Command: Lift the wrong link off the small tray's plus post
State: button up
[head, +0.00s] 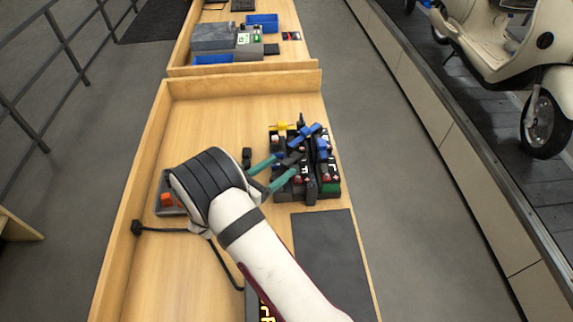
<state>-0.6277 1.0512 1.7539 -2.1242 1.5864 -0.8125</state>
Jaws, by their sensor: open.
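A cluster of black battery-like blocks (331,172) with red, white and green parts stands at the right side of the wooden bench. Blue links (322,147) lie across its top, and a yellow piece (283,127) sits at its far left corner. I cannot tell which link is the wrong one, nor make out the plus post. My gripper (290,163) has two teal fingers, spread apart, at the left edge of the cluster. A dark link-like piece shows near the fingertips; I cannot tell whether they touch it. A small grey tray (163,211) with an orange-red part is partly hidden behind my wrist.
A dark mat (330,255) lies nearer on the right. A small black block (247,157) stands left of the cluster. A black cable runs along the left. The bench's far middle is clear. A further bench section (240,68) holds a grey machine and blue bins.

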aim_at(283, 166)
jog(key=x, duration=0.3)
jog(key=shift+d+f, duration=0.1)
jog(key=shift+d, duration=0.15)
grip_shut()
